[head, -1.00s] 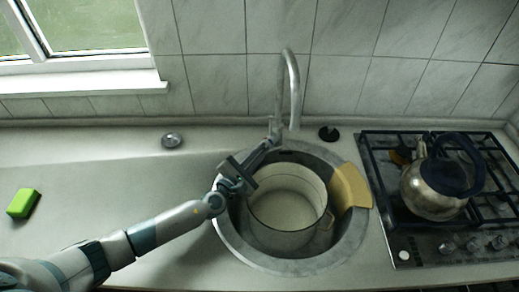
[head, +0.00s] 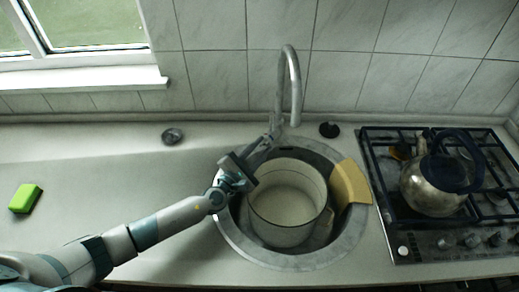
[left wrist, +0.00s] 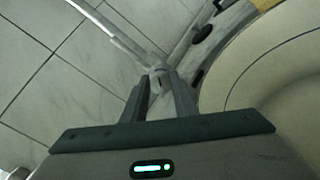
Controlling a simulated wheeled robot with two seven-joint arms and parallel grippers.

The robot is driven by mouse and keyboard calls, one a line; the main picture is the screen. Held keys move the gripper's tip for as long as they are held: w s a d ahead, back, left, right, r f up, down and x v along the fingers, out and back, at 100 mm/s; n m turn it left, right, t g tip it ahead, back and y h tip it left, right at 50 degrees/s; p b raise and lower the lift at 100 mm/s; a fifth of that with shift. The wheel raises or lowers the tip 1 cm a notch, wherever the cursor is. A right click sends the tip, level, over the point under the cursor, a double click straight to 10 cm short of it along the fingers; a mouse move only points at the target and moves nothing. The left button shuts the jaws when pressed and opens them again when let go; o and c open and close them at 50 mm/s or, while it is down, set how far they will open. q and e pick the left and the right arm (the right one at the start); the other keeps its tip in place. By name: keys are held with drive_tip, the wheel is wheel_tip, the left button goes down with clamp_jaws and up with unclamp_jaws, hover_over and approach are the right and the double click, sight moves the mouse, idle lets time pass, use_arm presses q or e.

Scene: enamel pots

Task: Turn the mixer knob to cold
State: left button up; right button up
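The tall grey mixer tap (head: 292,80) stands behind the sink, its curved spout rising against the tiles. Its small mixer knob (left wrist: 159,77) is at the tap's base, and in the left wrist view it sits between my left gripper's fingertips (left wrist: 160,84). The two fingers are a narrow gap apart, and the knob seems to fill it at the tips. In the head view the left gripper (head: 270,138) reaches from the left over the sink rim to the tap's base, covering most of the knob. My right gripper is not in view.
A large pale enamel pot (head: 289,232) stands in the round sink (head: 240,246), close to my left gripper. A tan board (head: 350,182) lies on the sink's right rim. A kettle (head: 432,190) is on the gas hob (head: 372,150). A green sponge (head: 25,198) lies far left.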

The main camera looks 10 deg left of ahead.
use_arm(q)
drive_tip(key=b+v, duration=0.3)
drive_tip(key=v, duration=1.4)
drive_tip(key=shift+s+b, duration=0.15)
drive_tip(key=shift+b, duration=0.25)
drive_tip(key=shift+a, duration=0.1)
drive_tip(key=shift+r, duration=0.1)
